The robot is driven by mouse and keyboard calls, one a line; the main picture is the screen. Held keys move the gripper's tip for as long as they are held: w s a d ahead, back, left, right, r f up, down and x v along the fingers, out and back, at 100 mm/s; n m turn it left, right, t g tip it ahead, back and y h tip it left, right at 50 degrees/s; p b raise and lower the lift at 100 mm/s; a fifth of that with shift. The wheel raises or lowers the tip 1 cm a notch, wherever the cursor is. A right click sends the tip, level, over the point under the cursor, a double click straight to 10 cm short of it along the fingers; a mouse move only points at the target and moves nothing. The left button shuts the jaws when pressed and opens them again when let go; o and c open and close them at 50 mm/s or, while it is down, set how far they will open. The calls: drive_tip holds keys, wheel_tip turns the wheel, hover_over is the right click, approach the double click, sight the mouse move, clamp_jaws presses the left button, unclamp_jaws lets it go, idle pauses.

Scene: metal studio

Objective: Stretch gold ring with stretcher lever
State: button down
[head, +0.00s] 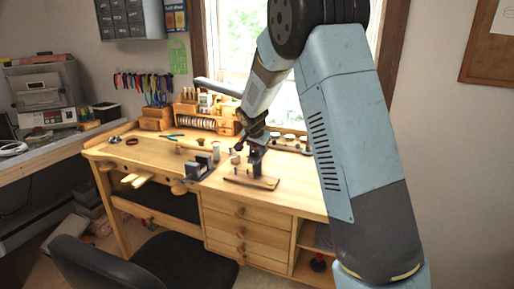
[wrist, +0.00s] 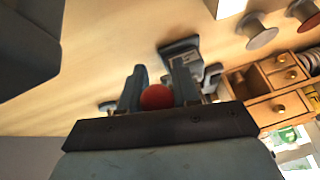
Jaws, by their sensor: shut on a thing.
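The ring stretcher (head: 255,160) stands upright on a flat wooden base (head: 250,182) near the bench's front edge in the head view. In the wrist view, a grey metal part (wrist: 183,60), apparently of the stretcher, lies beyond my fingers. My gripper (head: 258,130) is at the top of the stretcher. In the wrist view, my gripper (wrist: 157,88) has its two fingers either side of a round red knob (wrist: 157,97), apparently the lever's end, and is shut on it. The lever's shaft is mostly hidden. I cannot make out the gold ring in either view.
The wooden workbench (head: 215,187) has dark grey blocks (head: 200,165) left of the stretcher. Blue-handled pliers (head: 173,137) lie farther back. Small drawers (wrist: 275,85) and round-topped stands (wrist: 262,38) show in the wrist view. A dark chair (head: 110,258) stands in front. The bench's left part is fairly clear.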

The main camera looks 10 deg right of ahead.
drive_tip(key=shift+s+a+f, duration=0.2)
drive_tip(key=shift+a+f, duration=0.05)
drive_tip(key=shift+f, duration=0.4)
drive_tip(key=shift+s+a+f, duration=0.15)
drive_tip(key=shift+a+f, duration=0.05)
drive_tip(key=shift+f, duration=0.45)
drive_tip(key=shift+w+d+r, duration=0.1)
drive_tip(key=shift+d+r, duration=0.05)
drive_tip(key=shift+d, duration=0.1)
idle(1.0)
drive_tip(key=c, duration=1.2)
unclamp_jaws()
drive_tip(key=shift+w, duration=0.1)
drive_tip(key=shift+o, duration=1.2)
drive_tip(key=shift+a, duration=0.1)
drive_tip(key=v, duration=1.3)
drive_tip(key=shift+s, duration=0.3)
drive_tip(key=shift+r, duration=0.1)
